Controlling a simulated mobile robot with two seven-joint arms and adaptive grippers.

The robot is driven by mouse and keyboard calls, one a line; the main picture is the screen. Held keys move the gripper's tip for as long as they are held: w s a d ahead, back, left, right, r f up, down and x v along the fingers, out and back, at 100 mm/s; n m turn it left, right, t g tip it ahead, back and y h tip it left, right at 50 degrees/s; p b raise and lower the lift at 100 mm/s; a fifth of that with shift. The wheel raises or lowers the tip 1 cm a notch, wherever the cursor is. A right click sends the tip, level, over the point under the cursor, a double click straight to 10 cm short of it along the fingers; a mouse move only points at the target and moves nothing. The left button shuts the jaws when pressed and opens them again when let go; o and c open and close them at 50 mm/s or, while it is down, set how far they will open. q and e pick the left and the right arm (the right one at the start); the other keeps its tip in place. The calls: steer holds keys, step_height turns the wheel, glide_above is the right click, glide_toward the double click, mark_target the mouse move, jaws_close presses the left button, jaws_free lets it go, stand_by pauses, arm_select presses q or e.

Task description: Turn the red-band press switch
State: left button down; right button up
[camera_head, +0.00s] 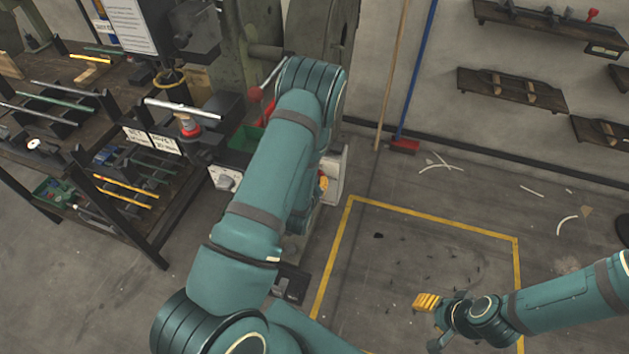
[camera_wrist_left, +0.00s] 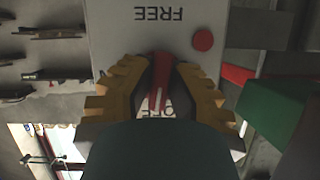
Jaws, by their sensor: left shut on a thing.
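In the left wrist view, a red switch lever (camera_wrist_left: 160,72) stands on a pale panel (camera_wrist_left: 115,35) between the ribbed yellow fingers of my left gripper (camera_wrist_left: 162,85). The gripper is shut on the lever. "FREE" reads upside down on the panel, and "OFF" is partly hidden by the gripper. A round red button (camera_wrist_left: 203,40) is beside the lettering. In the head view my left arm hides most of this place; only a bit of a yellow finger (camera_head: 323,183) shows against a pale box (camera_head: 336,172). My right gripper (camera_head: 427,302) hangs empty over the floor.
A press with a red band (camera_head: 190,131) and a pale switch box (camera_head: 226,178) stand left of my arm. A workbench with rods (camera_head: 70,105) is at the far left. A yellow-lined floor area (camera_head: 430,217) and broom (camera_head: 404,146) are at the right.

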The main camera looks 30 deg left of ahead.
arm_select(q)
steer(key=shift+w+a+r+n+h, duration=0.1)
steer(key=shift+w+n+h, duration=0.05)
steer(key=shift+n+h, duration=0.3)
stand_by(0.4)
steer(key=c, duration=0.9)
jaws_free()
steer(key=shift+c, duration=0.2)
steer(key=v, duration=0.7)
steer(key=shift+s+b, duration=0.3)
steer(key=shift+d, duration=0.2)
